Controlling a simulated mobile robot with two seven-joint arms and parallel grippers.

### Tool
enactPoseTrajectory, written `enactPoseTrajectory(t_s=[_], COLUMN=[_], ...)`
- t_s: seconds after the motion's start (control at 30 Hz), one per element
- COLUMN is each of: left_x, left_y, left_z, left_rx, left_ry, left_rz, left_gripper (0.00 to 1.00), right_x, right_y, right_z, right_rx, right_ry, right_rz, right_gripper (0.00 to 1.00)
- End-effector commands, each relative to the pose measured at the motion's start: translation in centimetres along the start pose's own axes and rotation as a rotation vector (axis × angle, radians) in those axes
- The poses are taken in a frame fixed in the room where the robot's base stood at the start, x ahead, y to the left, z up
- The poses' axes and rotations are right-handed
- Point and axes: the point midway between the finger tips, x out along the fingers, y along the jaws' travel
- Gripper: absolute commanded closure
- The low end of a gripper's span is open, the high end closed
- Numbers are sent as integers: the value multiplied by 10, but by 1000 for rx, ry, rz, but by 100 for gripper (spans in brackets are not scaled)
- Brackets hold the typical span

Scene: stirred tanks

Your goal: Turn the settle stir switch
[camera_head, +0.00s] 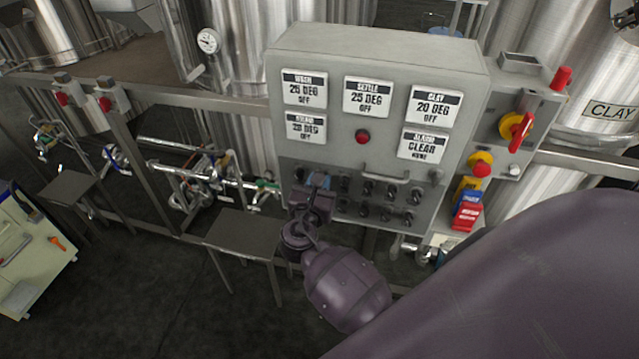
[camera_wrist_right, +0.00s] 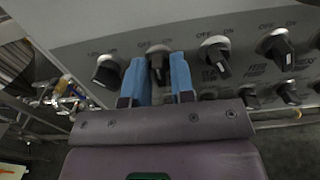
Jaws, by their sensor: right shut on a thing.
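The grey control panel (camera_head: 330,130) carries rows of black rotary switches below its displays. The settle display (camera_head: 367,97) reads 25 DEG, OFF. My right gripper (camera_head: 319,182) is at the lower left of the panel. In the right wrist view, the blue fingers of my right gripper (camera_wrist_right: 160,78) stand on both sides of a black switch knob (camera_wrist_right: 158,66) and are shut on it. It is the second knob from the left in that view's upper row. The gripper hides its label, so I cannot read its name. My left gripper is not in view.
Other knobs sit close by, one to the left (camera_wrist_right: 107,72) and one to the right (camera_wrist_right: 215,58). A handle bar (camera_head: 400,177) crosses above the switches. A red emergency button (camera_head: 480,168) and red tags (camera_head: 466,212) are at the panel's right. A small table (camera_head: 235,237) stands left.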

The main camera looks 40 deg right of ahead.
Motion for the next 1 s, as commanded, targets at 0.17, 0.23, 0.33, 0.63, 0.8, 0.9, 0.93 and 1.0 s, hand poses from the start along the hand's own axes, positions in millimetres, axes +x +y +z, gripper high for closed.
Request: enactPoseTrajectory(t_s=[0.17, 0.23, 0.33, 0.63, 0.8, 0.9, 0.93, 1.0], left_x=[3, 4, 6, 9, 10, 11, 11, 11], left_y=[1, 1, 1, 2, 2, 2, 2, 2], left_z=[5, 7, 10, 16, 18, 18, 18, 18], left_rx=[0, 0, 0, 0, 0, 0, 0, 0], left_ry=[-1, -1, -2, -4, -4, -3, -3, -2], left_rz=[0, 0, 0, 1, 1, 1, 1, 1], left_gripper=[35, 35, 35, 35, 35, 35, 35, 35], right_x=[0, 0, -1, 0, 0, 0, 0, 0], right_y=[0, 0, 0, 0, 0, 0, 0, 0], right_z=[-2, -2, -2, -2, -1, -1, -1, -1], right_rx=[160, 221, 299, 465, 511, 524, 527, 531], right_ry=[1, 2, 2, 2, 2, 2, 2, 2], right_rz=[0, 0, -1, -1, 0, 0, 0, 0], right_gripper=[100, 100, 100, 100, 100, 100, 100, 100])
